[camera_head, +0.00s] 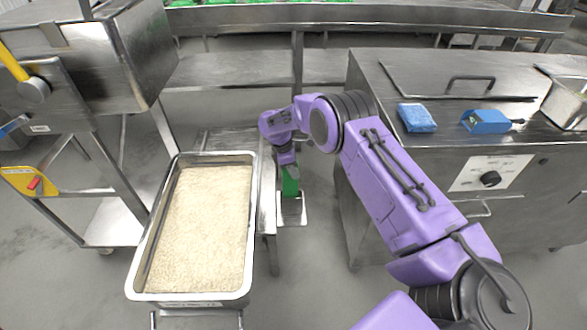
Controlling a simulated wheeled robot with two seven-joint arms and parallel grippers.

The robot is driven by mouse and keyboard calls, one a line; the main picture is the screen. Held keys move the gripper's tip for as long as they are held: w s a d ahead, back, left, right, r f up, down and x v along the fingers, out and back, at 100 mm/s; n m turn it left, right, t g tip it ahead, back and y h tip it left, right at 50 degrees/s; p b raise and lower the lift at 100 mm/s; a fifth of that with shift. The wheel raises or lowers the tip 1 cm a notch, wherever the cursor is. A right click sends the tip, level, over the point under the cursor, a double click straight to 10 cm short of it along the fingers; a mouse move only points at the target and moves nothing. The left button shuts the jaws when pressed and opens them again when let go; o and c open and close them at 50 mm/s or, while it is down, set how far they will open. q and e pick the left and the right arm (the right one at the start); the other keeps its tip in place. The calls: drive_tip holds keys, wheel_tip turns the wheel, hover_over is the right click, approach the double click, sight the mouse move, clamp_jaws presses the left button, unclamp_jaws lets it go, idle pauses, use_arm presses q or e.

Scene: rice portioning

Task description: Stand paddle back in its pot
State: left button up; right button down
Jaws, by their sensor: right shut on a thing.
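My right arm reaches in from the lower right, and its gripper (287,163) points down beside the rice pan. The gripper is shut on a green paddle (290,183), of which only a short green part shows below the fingers. Right under the paddle is a small pale metal piece (293,213), which may be the pot or its stand. I cannot tell whether the paddle is inside it or above it. My left gripper is not in view.
A deep steel pan (140,278) full of rice stands left of the gripper. A steel cabinet (450,145) at right carries a blue sponge (417,118) and a blue tool (486,121). A steel machine (110,60) stands at upper left. Floor shows between pan and cabinet.

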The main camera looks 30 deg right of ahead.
drive_tip(key=shift+f, duration=0.4)
drive_tip(key=c, duration=1)
unclamp_jaws()
drive_tip(key=shift+r, duration=0.1)
